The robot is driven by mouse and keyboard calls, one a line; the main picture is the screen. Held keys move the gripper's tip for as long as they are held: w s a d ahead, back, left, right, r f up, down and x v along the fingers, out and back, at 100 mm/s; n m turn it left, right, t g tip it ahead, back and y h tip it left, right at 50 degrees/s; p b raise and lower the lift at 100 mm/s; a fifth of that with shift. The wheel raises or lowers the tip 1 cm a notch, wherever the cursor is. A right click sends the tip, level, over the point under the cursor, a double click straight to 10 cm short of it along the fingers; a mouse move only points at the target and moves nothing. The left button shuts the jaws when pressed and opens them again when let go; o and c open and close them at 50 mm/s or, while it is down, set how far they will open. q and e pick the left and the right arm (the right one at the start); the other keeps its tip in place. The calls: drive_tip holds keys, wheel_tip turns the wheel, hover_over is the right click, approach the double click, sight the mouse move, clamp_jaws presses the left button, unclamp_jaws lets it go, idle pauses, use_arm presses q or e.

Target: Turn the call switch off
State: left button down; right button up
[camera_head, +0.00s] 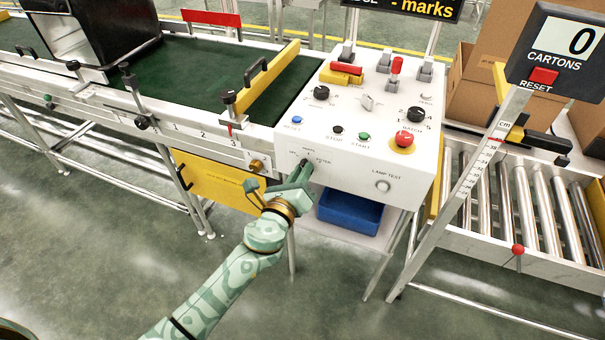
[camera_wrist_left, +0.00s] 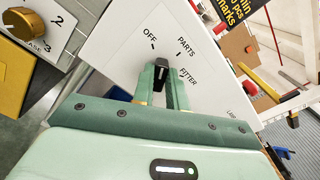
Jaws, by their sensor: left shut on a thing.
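The call switch is a small black rotary knob on the front of the white control box, with OFF, PARTS and FITTER printed around it. In the left wrist view the knob (camera_wrist_left: 161,70) stands between my fingertips, its pale pointer line aimed up at the gap between OFF and PARTS; which mark it sits on is hard to tell. My left gripper (camera_head: 304,166) reaches up to the front of the box and is shut on the knob; its fingers (camera_wrist_left: 162,78) also show in the left wrist view. In the head view the fingers mostly hide the knob. My right gripper is not in view.
The control box (camera_head: 340,190) also carries a red mushroom button (camera_head: 404,139), a lamp test button (camera_head: 382,186) and several knobs. A blue bin (camera_head: 350,212) sits below. A yellow panel (camera_head: 215,182) hangs at the left, and a slanted scale post (camera_head: 462,195) stands at the right.

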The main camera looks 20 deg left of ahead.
use_arm(q)
drive_tip(key=n+b, duration=0.1)
drive_tip(key=n, duration=0.4)
drive_tip(key=shift+a+f, duration=0.1)
drive_tip(key=shift+f, duration=0.05)
idle(0.6)
drive_tip(key=c, duration=1.4)
unclamp_jaws()
drive_tip(key=shift+s, duration=0.1)
